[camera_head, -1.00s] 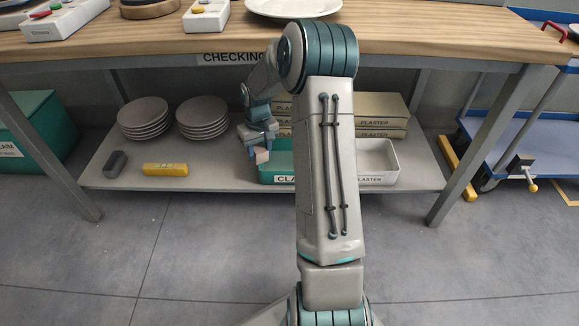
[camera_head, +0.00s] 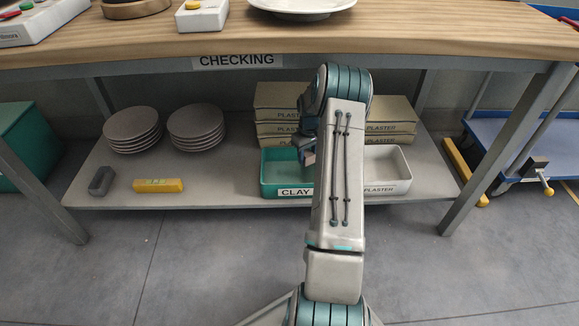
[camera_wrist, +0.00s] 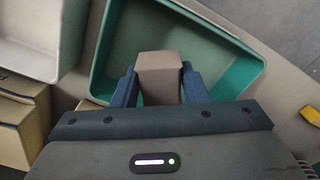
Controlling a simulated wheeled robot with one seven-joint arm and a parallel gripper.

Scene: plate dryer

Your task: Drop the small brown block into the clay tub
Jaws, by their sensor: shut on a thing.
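The small brown block (camera_wrist: 160,72) is held between the two blue fingers of my gripper (camera_wrist: 159,84) in the wrist view. In the head view my gripper (camera_head: 306,146) is at the right part of the green clay tub (camera_head: 271,179), which carries a "CLAY" label, and the block (camera_head: 309,158) shows just below the fingers. In the wrist view the tub (camera_wrist: 225,60) lies beneath and around the block, and its visible floor is empty. The block appears above the tub's opening; its exact height is hard to tell. My arm hides the tub's right end.
The white plaster tub (camera_head: 390,172) stands to the right on the same shelf (camera_head: 225,192). Plaster boxes (camera_head: 280,98) are stacked behind. Two plate stacks (camera_head: 133,131), a yellow block (camera_head: 158,185) and a grey block (camera_head: 101,181) lie left. The tabletop (camera_head: 400,38) overhangs the shelf.

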